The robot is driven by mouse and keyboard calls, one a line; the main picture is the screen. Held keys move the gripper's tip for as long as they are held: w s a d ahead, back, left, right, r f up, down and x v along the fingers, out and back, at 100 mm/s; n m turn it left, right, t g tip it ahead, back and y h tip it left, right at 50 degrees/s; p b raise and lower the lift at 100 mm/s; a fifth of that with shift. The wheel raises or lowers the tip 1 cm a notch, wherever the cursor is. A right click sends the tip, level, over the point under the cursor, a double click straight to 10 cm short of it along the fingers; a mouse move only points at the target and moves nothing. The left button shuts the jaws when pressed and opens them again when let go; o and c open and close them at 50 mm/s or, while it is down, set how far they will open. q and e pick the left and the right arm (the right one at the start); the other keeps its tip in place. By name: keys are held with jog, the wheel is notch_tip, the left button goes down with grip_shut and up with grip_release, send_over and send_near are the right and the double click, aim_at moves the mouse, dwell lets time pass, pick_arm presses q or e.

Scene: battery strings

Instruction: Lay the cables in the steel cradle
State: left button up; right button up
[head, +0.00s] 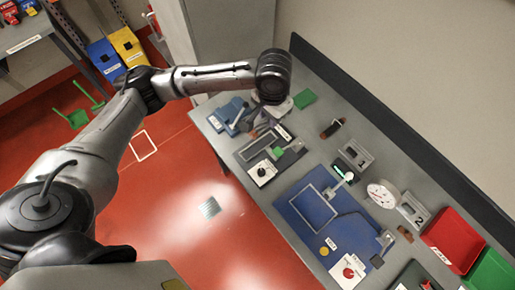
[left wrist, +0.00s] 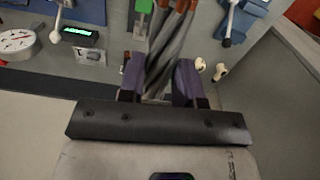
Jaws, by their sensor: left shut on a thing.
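My left gripper (left wrist: 160,72) shows in the left wrist view with its two dark purple fingers closed around a bundle of grey cables (left wrist: 172,45). The cables run away from the fingers towards the bench and have reddish-brown parts at the far end. In the head view my left arm reaches over the back left part of the bench, and its wrist hides most of the gripper and cables. I cannot pick out the steel cradle for certain in either view. My right gripper is in neither view.
The grey bench (head: 240,181) carries a blue mat (head: 296,212), a round dial (head: 382,194), a red bin (head: 450,240) and a green bin (head: 491,271). A dark raised edge (head: 400,135) runs along its back. Yellow (head: 127,45) and blue (head: 105,59) bins stand at the far left.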

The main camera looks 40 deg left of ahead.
pick_arm(q)
jog(key=w+a+f+b, duration=0.1)
jog(key=a+f+b, duration=0.15)
jog(key=f, duration=0.45)
jog(key=w+a+f+m+b, duration=0.1)
jog(key=a+f+b, duration=0.1)
jog(key=f+b, duration=0.3)
jog(key=w+a+f+b, duration=0.1)
jog(key=a+f+b, duration=0.15)
jog(key=f, duration=0.55)
jog(key=b, duration=0.1)
send_over(259, 146)
notch_tip(259, 146, down, 6)
jog(key=shift+s+f, duration=0.1)
jog(key=shift+f+b, duration=0.4)
jog(key=shift+f, duration=1.9)
jog(key=o, duration=0.7)
jog(key=shift+f, duration=0.15)
jog(key=o, duration=0.3)
jog(key=shift+o, duration=0.2)
